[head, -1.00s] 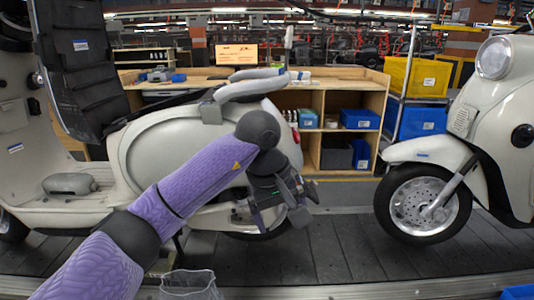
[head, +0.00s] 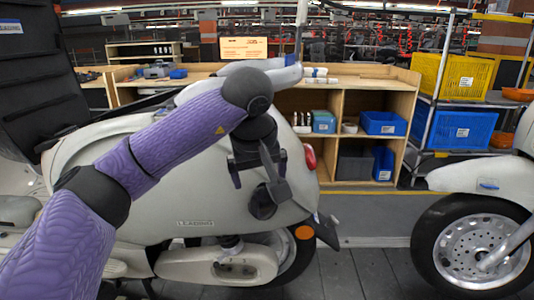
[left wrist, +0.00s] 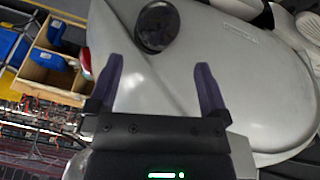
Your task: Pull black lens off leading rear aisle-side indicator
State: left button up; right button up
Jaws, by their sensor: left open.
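The leading scooter (head: 150,190) fills the left of the head view, its cream rear panel labelled LEADING. The black lens (head: 262,207) of its rear indicator sits on this panel, partly covered by my gripper. In the left wrist view the lens (left wrist: 158,27) is a glossy dark oval, seated on the panel ahead of the fingertips. My left gripper (head: 258,172) is in front of the panel, just above the lens in the head view. In the left wrist view its fingers (left wrist: 160,75) are spread with nothing between them. My right gripper is out of view.
A second scooter's front wheel (head: 475,245) stands at the right, on the dark slats (head: 355,272). A wooden shelf (head: 333,110) with blue bins is behind. A cart with a yellow crate (head: 468,76) and a blue crate is at back right. The red tail lamp (head: 310,158) is near my gripper.

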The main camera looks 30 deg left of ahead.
aim_at(264, 202)
pick_arm(q)
jog(key=b+x, duration=0.4)
jog(key=x, duration=0.5)
jog(key=shift+w+a+f, duration=0.1)
jog(key=shift+w+f, duration=0.05)
jog(key=shift+f, duration=0.25)
jog(key=shift+c, duration=0.5)
jog(key=c, duration=0.7)
jog(key=o, duration=0.5)
jog(key=c, duration=0.6)
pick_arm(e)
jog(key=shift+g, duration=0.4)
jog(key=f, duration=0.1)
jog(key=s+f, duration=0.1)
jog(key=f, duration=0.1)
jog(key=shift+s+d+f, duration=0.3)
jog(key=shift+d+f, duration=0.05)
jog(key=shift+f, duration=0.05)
